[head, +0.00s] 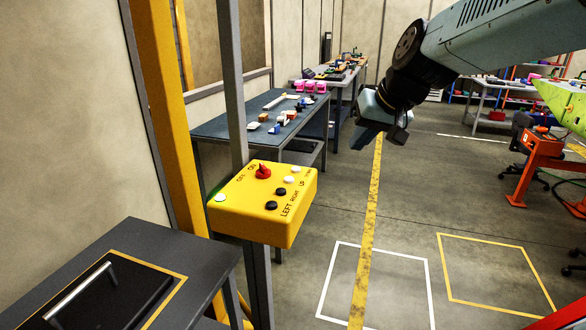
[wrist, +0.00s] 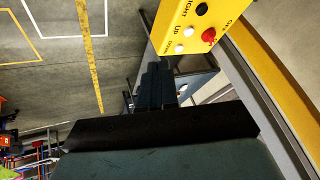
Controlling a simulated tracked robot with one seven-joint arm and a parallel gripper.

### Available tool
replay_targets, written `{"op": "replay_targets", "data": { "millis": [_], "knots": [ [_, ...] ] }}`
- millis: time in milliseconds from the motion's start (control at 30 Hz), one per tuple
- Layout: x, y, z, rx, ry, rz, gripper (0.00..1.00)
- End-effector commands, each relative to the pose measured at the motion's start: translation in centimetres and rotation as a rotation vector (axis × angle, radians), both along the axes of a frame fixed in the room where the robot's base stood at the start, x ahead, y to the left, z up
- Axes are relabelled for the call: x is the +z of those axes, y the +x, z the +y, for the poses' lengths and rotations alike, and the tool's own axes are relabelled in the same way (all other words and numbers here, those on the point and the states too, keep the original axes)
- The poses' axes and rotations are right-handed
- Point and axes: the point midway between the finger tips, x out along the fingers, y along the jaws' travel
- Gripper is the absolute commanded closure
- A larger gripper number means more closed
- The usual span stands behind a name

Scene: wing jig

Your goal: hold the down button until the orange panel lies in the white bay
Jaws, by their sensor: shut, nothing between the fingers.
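The yellow button box (head: 265,228) stands on a grey post at left centre. Its down button (head: 296,169) is the farthest white one, beside the white up button (head: 289,179). In the wrist view the down button (wrist: 180,49) shows just beyond my fingers. My gripper (head: 364,136) is shut and empty in the air, right of the box and apart from it in the head view; its fingers (wrist: 157,80) point toward the box edge in the wrist view. The white bay (head: 430,290) is a white floor outline, empty where seen. I cannot make out the orange panel.
A red knob (head: 263,171) and two black buttons share the box. A yellow floor outline (head: 496,245) lies right of the white bay. A dark bench (head: 215,250) stands at front left, a cluttered workbench (head: 225,125) behind. A green part (head: 562,105) on an orange stand is at right.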

Motion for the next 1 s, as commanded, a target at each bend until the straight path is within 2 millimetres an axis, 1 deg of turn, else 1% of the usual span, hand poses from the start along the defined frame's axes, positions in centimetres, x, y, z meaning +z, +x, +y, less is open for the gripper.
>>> {"op": "replay_targets", "data": {
  "millis": [33,167,300,400,500,600,700,800,1000],
  "knots": [
    [-0.2,1.8,1.1,0.009,0.027,0.004,1.0],
    [-0.4,6.2,3.6,0.023,0.097,-0.007,1.0],
    [-1.1,10.9,6.4,0.028,0.167,-0.017,1.0],
    [-1.9,13.9,8.2,0.022,0.21,-0.022,1.0],
    [-2.7,16.3,9.6,0.015,0.243,-0.026,1.0],
    [-3.2,18.0,10.5,0.008,0.264,-0.03,1.0],
    [-3.7,19.0,11.1,0.002,0.277,-0.033,1.0],
    [-3.8,19.5,11.3,-0.001,0.283,-0.035,1.0],
    [-3.8,19.5,11.3,-0.001,0.283,-0.035,1.0]
  ]
}}
